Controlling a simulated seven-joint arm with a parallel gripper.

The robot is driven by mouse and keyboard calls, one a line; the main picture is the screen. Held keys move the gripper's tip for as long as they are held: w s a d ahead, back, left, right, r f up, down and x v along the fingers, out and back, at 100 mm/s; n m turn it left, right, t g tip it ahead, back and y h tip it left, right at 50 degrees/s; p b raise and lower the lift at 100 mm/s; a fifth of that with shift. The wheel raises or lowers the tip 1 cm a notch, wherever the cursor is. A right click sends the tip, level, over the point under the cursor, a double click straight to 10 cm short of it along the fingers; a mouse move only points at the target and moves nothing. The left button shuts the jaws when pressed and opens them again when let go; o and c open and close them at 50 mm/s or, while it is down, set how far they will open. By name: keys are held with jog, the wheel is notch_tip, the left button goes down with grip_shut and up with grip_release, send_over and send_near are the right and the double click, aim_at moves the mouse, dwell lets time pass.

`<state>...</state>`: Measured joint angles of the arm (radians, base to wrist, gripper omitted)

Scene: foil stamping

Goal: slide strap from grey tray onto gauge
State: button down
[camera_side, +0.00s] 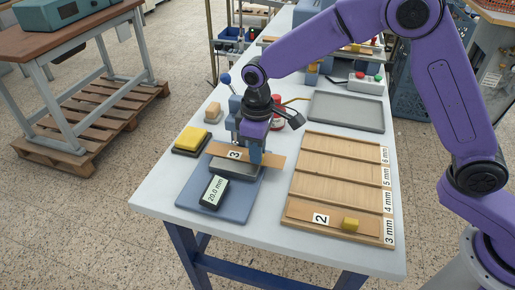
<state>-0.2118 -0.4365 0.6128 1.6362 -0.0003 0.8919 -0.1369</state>
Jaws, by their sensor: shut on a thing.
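A tan strap (272,160) with a "3" label lies level over the grey block of the gauge (238,197). The gauge has a blue base plate and a display (214,192) reading 20.0 mm. My gripper (255,157) points down and is shut on the strap, right of its label. I cannot tell whether the strap rests on the block or hangs just above it. The grey tray (347,112) at the back right of the table is empty. Part of the gauge's upright is hidden behind my gripper.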

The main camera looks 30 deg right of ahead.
jog(key=c, duration=1)
grip_release()
notch_tip(320, 180, up, 17)
jog(key=shift+r, duration=0.2)
jog(key=s+d+f+n, duration=0.1)
jog(key=s+d+f, duration=0.2)
jog(key=s+d, duration=0.4)
jog(key=s+d+f+n, duration=0.1)
jog(key=s+d+f, duration=0.2)
jog(key=s+d, duration=0.5)
jog(key=s+d+f+n, duration=0.1)
jog(key=s+d+f, duration=0.3)
jog(key=s, duration=1.1)
jog(key=shift+d+n, duration=0.3)
jog(key=shift+d, duration=1.5)
